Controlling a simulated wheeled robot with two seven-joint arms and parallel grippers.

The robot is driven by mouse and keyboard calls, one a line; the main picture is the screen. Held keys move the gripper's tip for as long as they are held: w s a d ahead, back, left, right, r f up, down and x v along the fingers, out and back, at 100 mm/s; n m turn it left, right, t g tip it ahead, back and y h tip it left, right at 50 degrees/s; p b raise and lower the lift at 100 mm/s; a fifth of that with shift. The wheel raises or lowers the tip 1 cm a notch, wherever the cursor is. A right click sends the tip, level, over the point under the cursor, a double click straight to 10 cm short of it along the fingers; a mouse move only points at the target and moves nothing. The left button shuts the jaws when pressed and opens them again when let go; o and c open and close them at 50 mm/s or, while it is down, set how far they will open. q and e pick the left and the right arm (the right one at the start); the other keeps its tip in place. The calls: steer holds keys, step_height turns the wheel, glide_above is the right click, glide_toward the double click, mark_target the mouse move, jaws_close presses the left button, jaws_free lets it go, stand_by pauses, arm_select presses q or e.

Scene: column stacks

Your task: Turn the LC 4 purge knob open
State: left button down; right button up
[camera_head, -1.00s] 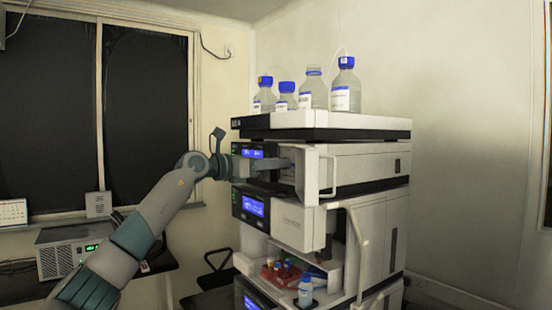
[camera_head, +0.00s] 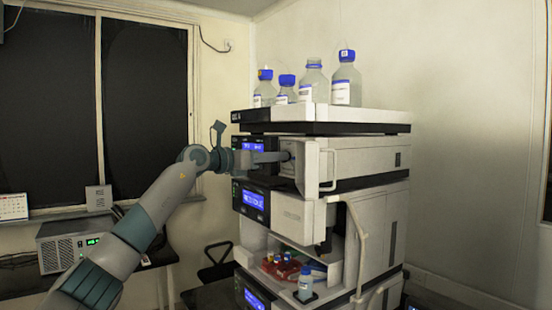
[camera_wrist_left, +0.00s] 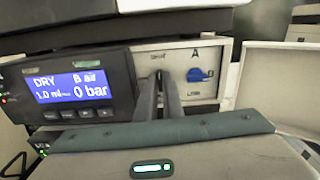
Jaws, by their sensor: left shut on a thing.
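The LC stack stands right of centre in the head view. Its upper module (camera_head: 365,165) has a front flap (camera_head: 312,168) swung open. My left gripper (camera_head: 286,156) reaches into that front from the left. The display reads DRY and 0 bar. My right gripper is not in view.
Several blue-capped bottles (camera_head: 342,80) stand on the tray (camera_head: 375,116) on top. A lower module (camera_head: 252,199) has a lit display. Below it, an open bay holds a small bottle (camera_head: 305,284) and red racks (camera_head: 283,268). A grey box (camera_head: 65,245) stands at left.

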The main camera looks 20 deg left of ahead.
arm_select(q)
steer(key=n+b, duration=0.2)
steer(key=n, duration=0.6)
steer(key=n+b, duration=0.2)
steer(key=n, duration=0.7)
steer(key=shift+w+a+f+b, duration=0.1)
steer(key=shift+a+b, duration=0.05)
steer(key=shift+b, duration=0.15)
stand_by(0.3)
steer(key=c, duration=1.9)
jaws_free()
steer(key=shift+f, duration=0.1)
